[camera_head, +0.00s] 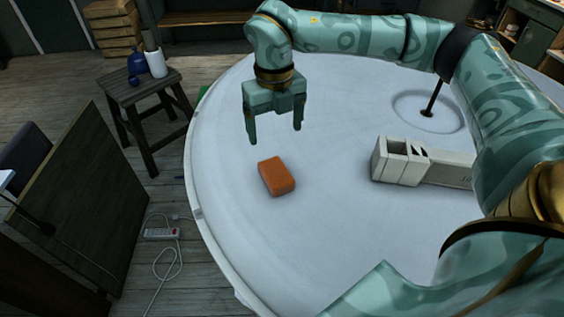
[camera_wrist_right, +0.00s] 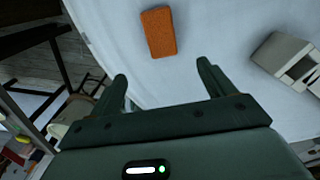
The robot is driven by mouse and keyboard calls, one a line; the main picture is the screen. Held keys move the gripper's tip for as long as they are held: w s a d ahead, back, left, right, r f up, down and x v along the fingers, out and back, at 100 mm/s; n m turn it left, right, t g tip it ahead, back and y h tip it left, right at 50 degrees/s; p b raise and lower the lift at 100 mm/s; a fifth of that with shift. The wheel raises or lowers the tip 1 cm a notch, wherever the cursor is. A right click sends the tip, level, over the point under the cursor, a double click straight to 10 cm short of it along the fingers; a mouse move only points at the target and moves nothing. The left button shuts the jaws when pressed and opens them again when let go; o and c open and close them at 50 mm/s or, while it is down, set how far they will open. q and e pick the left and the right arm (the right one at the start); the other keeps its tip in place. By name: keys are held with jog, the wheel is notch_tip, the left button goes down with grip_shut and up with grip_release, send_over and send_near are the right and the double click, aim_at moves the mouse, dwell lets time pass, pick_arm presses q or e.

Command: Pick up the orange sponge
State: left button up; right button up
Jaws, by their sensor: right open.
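The orange sponge (camera_head: 277,176) is a small rounded block lying flat on the white round table (camera_head: 330,250), left of its middle. My right gripper (camera_head: 275,138) hangs above the table, a little behind the sponge in the head view, with its fingers pointing down. It is open and empty, and clear of the sponge. In the right wrist view the sponge (camera_wrist_right: 158,32) lies beyond the two spread fingertips (camera_wrist_right: 163,80), roughly between their lines. My left gripper is not in view.
A pale box-like holder with compartments (camera_head: 402,160) stands right of the sponge. Behind it a dark rod (camera_head: 434,98) rises from a round base. A wooden stool (camera_head: 140,88) with a blue vase stands off the table at the left. The table around the sponge is clear.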

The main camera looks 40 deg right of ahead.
jog(key=b, duration=0.2)
send_over(276, 171)
jog(key=f, duration=0.6)
jog(key=s+f, duration=0.1)
jog(key=f, duration=0.2)
jog(key=shift+a+f, duration=0.25)
jog(key=shift+f, duration=0.55)
jog(key=f, duration=0.3)
jog(key=w+f+b, duration=0.1)
jog(key=f, duration=0.1)
jog(key=shift+w+d, duration=0.1)
jog(key=shift+d, duration=0.15)
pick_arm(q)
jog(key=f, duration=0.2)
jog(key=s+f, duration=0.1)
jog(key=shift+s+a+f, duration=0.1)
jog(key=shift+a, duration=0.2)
pick_arm(e)
jog(key=shift+r, duration=0.1)
jog(key=c, duration=1.1)
